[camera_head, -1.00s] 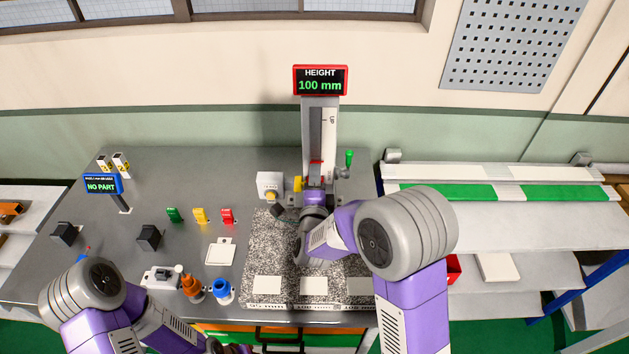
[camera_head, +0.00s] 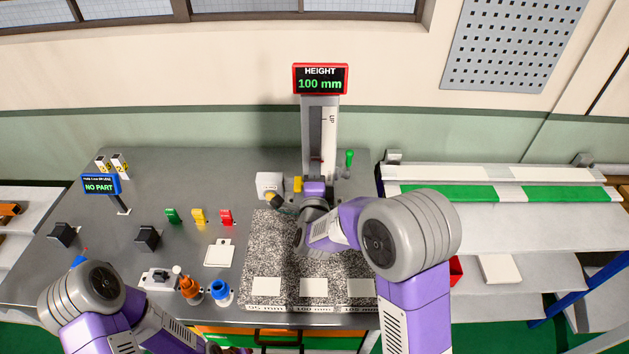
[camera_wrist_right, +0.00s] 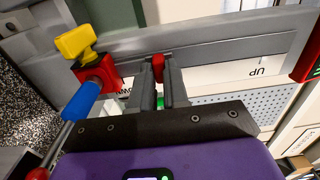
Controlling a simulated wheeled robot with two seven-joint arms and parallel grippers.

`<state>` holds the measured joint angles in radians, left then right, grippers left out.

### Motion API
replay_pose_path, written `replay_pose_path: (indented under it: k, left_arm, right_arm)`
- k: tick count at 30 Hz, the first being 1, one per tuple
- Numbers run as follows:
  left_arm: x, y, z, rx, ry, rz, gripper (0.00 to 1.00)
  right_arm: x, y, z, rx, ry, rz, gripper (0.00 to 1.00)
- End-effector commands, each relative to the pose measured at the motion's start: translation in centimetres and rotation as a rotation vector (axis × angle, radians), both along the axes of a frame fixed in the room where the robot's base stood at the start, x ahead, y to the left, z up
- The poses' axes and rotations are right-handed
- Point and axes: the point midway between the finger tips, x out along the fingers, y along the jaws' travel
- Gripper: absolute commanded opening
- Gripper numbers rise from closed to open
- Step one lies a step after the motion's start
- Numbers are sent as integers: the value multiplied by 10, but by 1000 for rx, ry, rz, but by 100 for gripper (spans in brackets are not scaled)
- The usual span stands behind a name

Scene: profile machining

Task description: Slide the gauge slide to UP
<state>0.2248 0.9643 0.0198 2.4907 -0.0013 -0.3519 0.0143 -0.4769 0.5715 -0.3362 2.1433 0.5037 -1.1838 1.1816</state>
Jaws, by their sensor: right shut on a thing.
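The height gauge column (camera_head: 329,128) stands at the back of the bench, with an UP label near its top. Its display (camera_head: 320,79) reads HEIGHT 100 mm. My right gripper (camera_wrist_right: 161,85) is at the lower part of the column, shut on the red slide handle (camera_wrist_right: 158,68), which shows between the fingers. In the right wrist view the UP label (camera_wrist_right: 258,71) lies to the right of the fingers, and a partly covered label lies beside them. In the head view my right wrist hides the fingers and most of the slide.
A yellow knob on a red block (camera_wrist_right: 95,65) and a blue lever (camera_wrist_right: 82,100) are left of the fingers in the wrist view. A speckled plate (camera_head: 275,245) lies in front of the gauge. Coloured clips and bottles stand to the left. The column above the gripper is clear.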

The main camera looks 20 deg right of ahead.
Motion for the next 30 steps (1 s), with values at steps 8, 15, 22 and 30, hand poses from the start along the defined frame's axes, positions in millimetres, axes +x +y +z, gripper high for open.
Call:
replay_pose_path:
  k: [8, 15, 22, 30]
  left_arm:
    - [0, 0, 1, 0, 0, 0, 43]
    - [0, 0, 4, 0, 0, 0, 43]
    - [0, 0, 7, 0, 0, 0, 43]
    - [0, 0, 10, 0, 0, 0, 43]
  right_arm:
    - [0, 0, 4, 1, -1, 0, 0]
    - [0, 0, 15, 1, -4, -1, 0]
    - [0, 0, 24, 2, -4, -1, 0]
    - [0, 0, 35, 1, -5, -1, 0]
